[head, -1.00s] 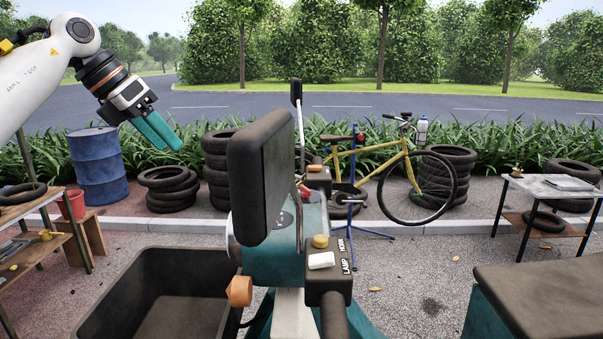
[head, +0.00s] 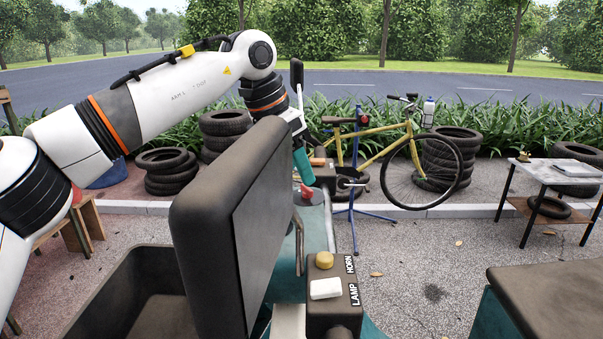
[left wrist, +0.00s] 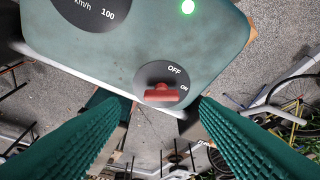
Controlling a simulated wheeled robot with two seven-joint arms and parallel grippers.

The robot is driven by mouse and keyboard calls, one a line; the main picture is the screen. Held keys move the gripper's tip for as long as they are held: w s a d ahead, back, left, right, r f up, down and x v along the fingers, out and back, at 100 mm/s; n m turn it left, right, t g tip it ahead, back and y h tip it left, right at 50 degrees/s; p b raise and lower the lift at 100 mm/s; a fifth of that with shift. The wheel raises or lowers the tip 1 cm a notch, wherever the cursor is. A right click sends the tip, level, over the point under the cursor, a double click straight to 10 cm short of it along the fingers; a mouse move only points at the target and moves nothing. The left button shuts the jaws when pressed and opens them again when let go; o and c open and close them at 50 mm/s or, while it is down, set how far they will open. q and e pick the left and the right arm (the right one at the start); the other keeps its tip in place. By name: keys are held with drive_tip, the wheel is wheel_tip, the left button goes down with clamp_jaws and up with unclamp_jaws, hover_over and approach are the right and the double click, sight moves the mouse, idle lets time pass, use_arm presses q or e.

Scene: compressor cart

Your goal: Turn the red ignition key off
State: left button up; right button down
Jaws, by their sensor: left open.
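The red ignition key (left wrist: 161,93) sits on a dark round switch plate (left wrist: 148,75) marked OFF and ON, on the teal dash panel (left wrist: 130,40). Its bar lies crosswise, with the right end toward ON. In the head view the key (head: 306,192) shows as a small red spot beyond the dark upright panel. My left gripper (head: 304,172) is open, pointing down just above the key. In the left wrist view its ribbed teal fingers stand on either side of the key, with gaps, and appear not to touch it. My right gripper is out of view.
A large dark upright panel (head: 230,220) stands in front of the dash and hides part of it. A green lamp (left wrist: 188,6) glows on the dash. A switch box (head: 333,300) with LAMP and HORN buttons is nearer me. A yellow bicycle (head: 385,150) stands behind.

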sight(307, 192)
use_arm(q)
drive_tip(key=x, duration=0.2)
drive_tip(key=shift+w+d+f, duration=0.15)
drive_tip(key=shift+w+f, duration=0.15)
drive_tip(key=shift+d+f+p, duration=0.1)
drive_tip(key=shift+f+p, duration=0.2)
drive_tip(key=shift+f, duration=0.1)
drive_tip(key=shift+s, duration=0.15)
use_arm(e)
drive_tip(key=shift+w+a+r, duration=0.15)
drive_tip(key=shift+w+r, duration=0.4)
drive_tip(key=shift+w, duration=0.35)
